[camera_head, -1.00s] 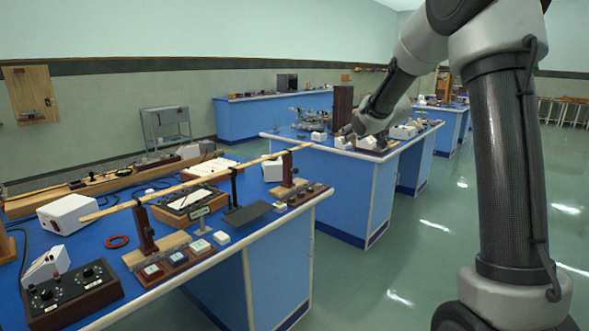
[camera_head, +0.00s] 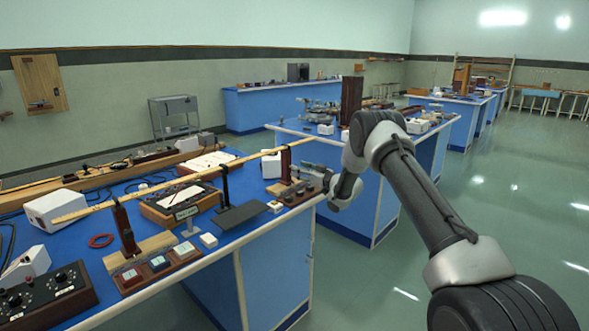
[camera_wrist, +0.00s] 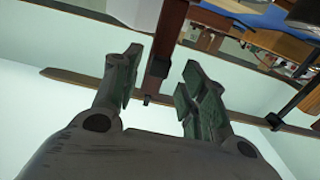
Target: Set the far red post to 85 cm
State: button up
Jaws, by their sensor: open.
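The far red post (camera_head: 285,163) stands upright on a small base near the right end of the long wooden rule (camera_head: 160,184). My gripper (camera_head: 301,171) is just right of this post in the head view. In the wrist view my gripper (camera_wrist: 160,78) is open, with the dark red post (camera_wrist: 166,45) showing between its two fingers. I see no clear contact. The rule (camera_wrist: 82,81) crosses behind the fingers there. A nearer red post (camera_head: 126,230) stands toward the rule's left end. The scale numbers are too small to read.
A dark middle stand (camera_head: 224,186) supports the rule between the posts. Button boxes (camera_head: 158,266) and a black control box (camera_head: 47,297) line the blue bench's front edge. Open floor (camera_head: 500,210) lies to the right.

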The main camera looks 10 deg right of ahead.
aim_at(289, 168)
jog(key=shift+x, duration=1.85)
jog(key=shift+c, duration=0.2)
grip_shut()
